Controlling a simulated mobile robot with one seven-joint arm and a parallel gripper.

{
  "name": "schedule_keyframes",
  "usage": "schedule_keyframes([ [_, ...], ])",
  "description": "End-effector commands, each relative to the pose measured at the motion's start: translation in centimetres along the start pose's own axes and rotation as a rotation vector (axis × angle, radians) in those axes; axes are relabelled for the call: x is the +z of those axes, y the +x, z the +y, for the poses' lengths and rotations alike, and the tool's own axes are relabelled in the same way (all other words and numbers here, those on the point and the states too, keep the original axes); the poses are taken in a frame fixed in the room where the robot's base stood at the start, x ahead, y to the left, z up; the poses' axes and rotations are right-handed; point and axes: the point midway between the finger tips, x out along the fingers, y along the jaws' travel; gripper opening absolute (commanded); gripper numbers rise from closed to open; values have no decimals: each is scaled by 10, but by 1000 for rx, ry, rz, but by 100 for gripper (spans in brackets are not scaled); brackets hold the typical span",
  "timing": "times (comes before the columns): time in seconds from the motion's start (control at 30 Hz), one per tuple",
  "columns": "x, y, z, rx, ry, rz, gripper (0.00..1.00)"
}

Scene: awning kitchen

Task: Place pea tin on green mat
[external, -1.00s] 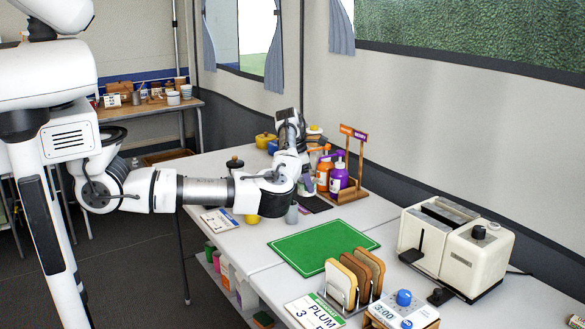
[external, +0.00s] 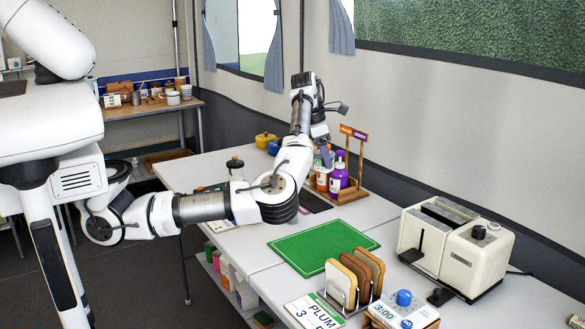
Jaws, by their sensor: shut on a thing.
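The green mat (external: 318,243) lies flat on the near table, with nothing on it. My gripper (external: 325,157) hangs below my wrist, beyond the mat, by the sauce bottles at the back of the table. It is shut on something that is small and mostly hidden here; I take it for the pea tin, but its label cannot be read. I cannot tell how far it is above the table.
A toast rack (external: 352,285) stands at the mat's front right edge. A cream toaster (external: 455,250) is to the right. A dark-lidded jar (external: 235,167) stands at left.

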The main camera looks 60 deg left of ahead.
Motion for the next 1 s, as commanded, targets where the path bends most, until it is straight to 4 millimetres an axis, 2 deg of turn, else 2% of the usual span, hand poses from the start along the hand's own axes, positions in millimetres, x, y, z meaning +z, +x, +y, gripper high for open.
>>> schedule_keyframes([
  [0.03, 0, 6, -21, 1, 1, -9, 29],
  [0.2, -2, -10, -72, 0, -25, -11, 29],
  [0.33, -5, -19, -96, -2, -43, -12, 29],
  [0.5, -10, -18, -108, -5, -55, -10, 29],
  [0.57, -13, -9, -109, -4, -57, -8, 29],
  [1.0, -45, 98, -111, -5, -54, -10, 29],
])
